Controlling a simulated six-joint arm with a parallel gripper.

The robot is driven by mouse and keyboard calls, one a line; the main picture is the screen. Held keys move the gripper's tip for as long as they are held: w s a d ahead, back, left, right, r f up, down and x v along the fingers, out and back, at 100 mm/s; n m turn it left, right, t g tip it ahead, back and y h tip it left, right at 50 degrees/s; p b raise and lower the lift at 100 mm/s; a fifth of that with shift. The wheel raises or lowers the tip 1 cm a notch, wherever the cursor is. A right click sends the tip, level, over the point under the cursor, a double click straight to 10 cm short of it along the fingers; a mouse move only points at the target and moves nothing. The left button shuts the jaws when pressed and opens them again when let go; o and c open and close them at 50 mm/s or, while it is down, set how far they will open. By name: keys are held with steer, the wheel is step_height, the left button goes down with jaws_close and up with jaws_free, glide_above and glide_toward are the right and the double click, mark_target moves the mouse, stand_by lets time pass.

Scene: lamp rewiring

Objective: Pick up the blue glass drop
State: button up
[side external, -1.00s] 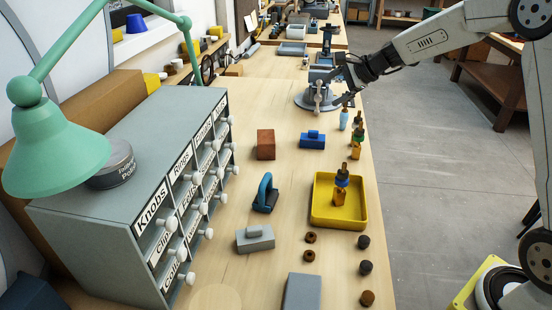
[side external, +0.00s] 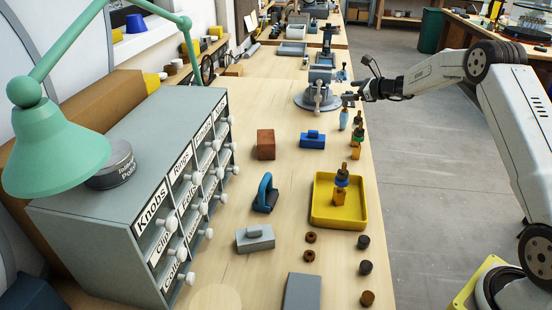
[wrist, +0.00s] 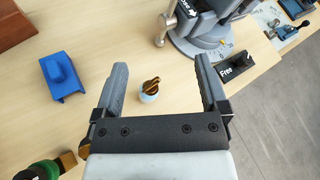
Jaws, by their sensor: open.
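The blue glass drop (side external: 344,119) is a small pale blue piece with a gold-brown top. It stands on the bench near the right edge, just in front of the grey vise. In the wrist view the drop (wrist: 149,95) sits between the two fingers, seen from above, with its gold top (wrist: 151,83) tilted toward the upper right. My gripper (wrist: 160,70) is open and empty, with clear space between each finger and the drop. In the side view my gripper (side external: 349,98) is just above the drop. The exact height gap is hard to tell.
The grey vise (side external: 318,97) stands close behind the drop. A blue block (side external: 312,140) lies to its left, with a brick-red block (side external: 266,144) beyond. Brass-and-green fittings (side external: 357,144) stand in front, then a yellow tray (side external: 325,213). The bench's right edge is near.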

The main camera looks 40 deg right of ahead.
mark_target(343, 110)
steer(key=shift+f, duration=0.15)
steer(key=shift+f, duration=1.65)
step_height(343, 110, down, 4)
steer(key=shift+r, duration=0.25)
steer(key=shift+x, duration=1.5)
jaws_close()
